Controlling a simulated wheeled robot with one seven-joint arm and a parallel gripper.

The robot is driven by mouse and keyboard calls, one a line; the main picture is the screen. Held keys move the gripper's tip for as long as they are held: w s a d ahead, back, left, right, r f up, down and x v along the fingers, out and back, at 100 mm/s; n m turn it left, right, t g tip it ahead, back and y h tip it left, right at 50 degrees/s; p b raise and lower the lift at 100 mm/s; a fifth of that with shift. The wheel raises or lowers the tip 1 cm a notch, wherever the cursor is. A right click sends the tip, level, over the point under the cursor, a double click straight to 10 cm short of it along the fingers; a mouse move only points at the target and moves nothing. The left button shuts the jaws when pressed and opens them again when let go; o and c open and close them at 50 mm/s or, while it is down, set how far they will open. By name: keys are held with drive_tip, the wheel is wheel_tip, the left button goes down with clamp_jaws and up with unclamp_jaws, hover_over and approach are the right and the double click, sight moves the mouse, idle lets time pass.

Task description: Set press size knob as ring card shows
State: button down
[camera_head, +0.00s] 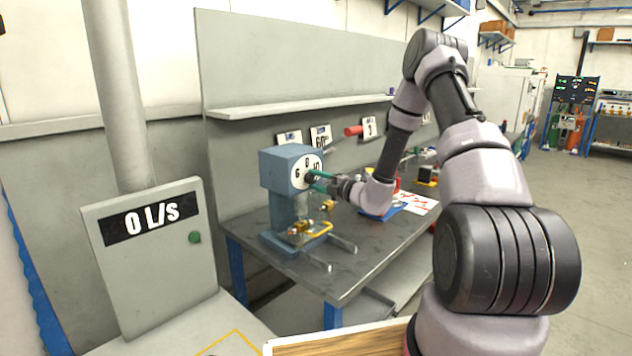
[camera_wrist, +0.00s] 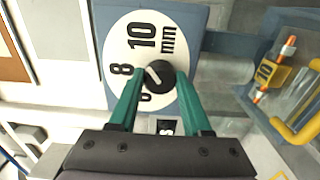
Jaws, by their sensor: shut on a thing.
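The blue press (camera_head: 287,215) stands on the bench, its white dial (camera_head: 299,180) facing my arm. In the wrist view the dial (camera_wrist: 120,49) shows 10, 8, a partly covered 6 and "mm". The black size knob (camera_wrist: 160,75) sits at its centre, with a white mark on its upper-left side, roughly toward the 8. My gripper (camera_wrist: 160,82) is shut on the knob, one green finger on each side. It also shows at the dial in the head view (camera_head: 316,181). Several cards stand by the back panel, one card (camera_head: 321,136) partly readable; I cannot tell which is the ring card.
A yellow block marked 10 (camera_wrist: 268,73) with orange-tipped pins is beside the press. A yellow handle (camera_head: 319,230) and metal rails are low on the press. A grey box reading "0 L/s" (camera_head: 155,270) stands left.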

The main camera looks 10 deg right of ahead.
drive_tip(key=shift+m, duration=0.7)
drive_tip(key=shift+f+m, duration=0.1)
drive_tip(key=shift+m, duration=0.2)
drive_tip(key=shift+c, duration=1.7)
unclamp_jaws()
drive_tip(key=v, duration=1.1)
drive_tip(key=shift+w, duration=0.1)
